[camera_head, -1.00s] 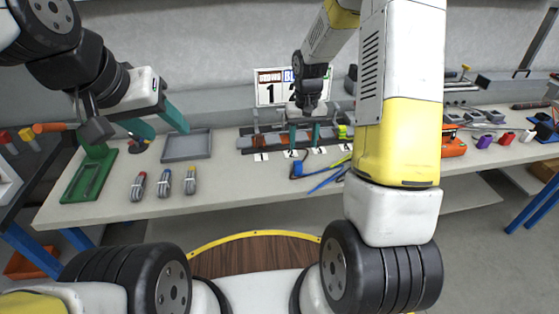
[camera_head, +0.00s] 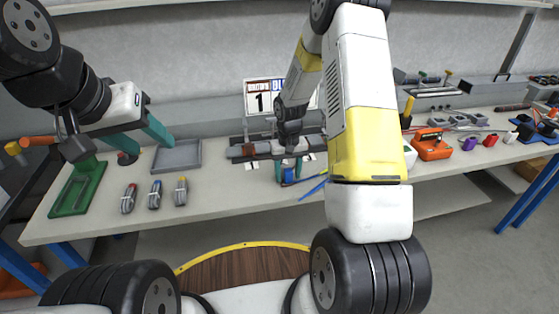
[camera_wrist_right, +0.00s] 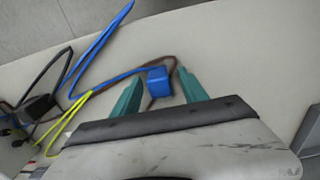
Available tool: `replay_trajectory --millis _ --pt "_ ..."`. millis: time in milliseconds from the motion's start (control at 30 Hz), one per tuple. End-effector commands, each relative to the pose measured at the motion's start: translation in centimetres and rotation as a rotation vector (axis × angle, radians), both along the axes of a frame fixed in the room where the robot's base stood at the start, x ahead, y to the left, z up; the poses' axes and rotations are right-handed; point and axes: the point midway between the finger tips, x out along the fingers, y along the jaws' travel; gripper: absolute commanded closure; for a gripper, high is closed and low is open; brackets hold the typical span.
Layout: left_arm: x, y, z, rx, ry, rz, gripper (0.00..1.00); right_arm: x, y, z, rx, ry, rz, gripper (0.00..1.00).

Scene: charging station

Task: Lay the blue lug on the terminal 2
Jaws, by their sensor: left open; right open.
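The blue lug (camera_head: 288,175) is a small blue block on the table near its front edge. In the right wrist view the blue lug (camera_wrist_right: 158,82) shows between the two teal fingers of my right gripper (camera_wrist_right: 161,88), with a gap to the fingers. In the head view my right gripper (camera_head: 289,170) is open and lowered around it. The terminal rail (camera_head: 238,152) lies just behind; terminal 2 is hidden by my right arm. My left gripper (camera_head: 140,136) is open and empty over the left part of the table.
Brown, blue and yellow-green cables (camera_wrist_right: 85,98) run beside the lug. A number board (camera_head: 262,98) stands behind the rail. A grey tray (camera_head: 178,156), several wire bundles (camera_head: 155,194) and a green stand (camera_head: 78,190) are at the left. An orange case (camera_head: 432,146) is at the right.

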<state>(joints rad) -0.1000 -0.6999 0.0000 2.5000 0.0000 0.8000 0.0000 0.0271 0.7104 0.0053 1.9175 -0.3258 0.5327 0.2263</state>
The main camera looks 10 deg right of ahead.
Motion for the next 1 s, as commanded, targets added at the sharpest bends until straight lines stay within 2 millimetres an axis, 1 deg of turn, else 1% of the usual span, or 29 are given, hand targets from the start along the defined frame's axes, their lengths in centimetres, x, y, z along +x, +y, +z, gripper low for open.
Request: replay_trajectory --millis 33,67,100,167,200,267,300,600,733,867,1000 --pt "0.0 0.0 0.0 0.0 0.0 0.0 0.5 0.0 0.0 0.0 0.0 0.0 0.0 0.49" --pt "0.0 0.0 0.0 0.0 0.0 0.0 0.5 0.0 0.0 0.0 0.0 0.0 0.0 0.53" --pt "0.0 0.0 0.0 0.0 0.0 0.0 0.5 0.0 0.0 0.0 0.0 0.0 0.0 0.61" --pt "0.0 0.0 0.0 0.0 0.0 0.0 0.5 0.0 0.0 0.0 0.0 0.0 0.0 0.73" --pt "0.0 0.0 0.0 0.0 0.0 0.0 0.5 0.0 0.0 0.0 0.0 0.0 0.001 0.8" --pt "0.0 0.0 0.0 0.0 0.0 0.0 0.5 0.0 0.0 0.0 0.0 0.0 0.001 0.92" --pt "0.0 0.0 0.0 0.0 0.0 0.0 0.5 0.0 0.0 0.0 0.0 0.0 0.001 1.0" --pt "0.0 0.0 0.0 0.0 0.0 0.0 0.5 0.0 0.0 0.1 0.0 0.0 0.001 1.0" --pt "0.0 0.0 0.0 0.0 0.0 0.0 0.5 0.0 0.0 0.6 0.0 0.0 0.001 1.0" --pt "0.0 0.0 0.0 0.0 0.0 0.0 0.5 0.1 0.0 1.7 0.0 -0.002 0.002 1.0" --pt "0.0 0.0 0.0 0.0 0.0 0.0 0.5 0.1 0.0 3.7 0.0 -0.004 0.001 1.0"
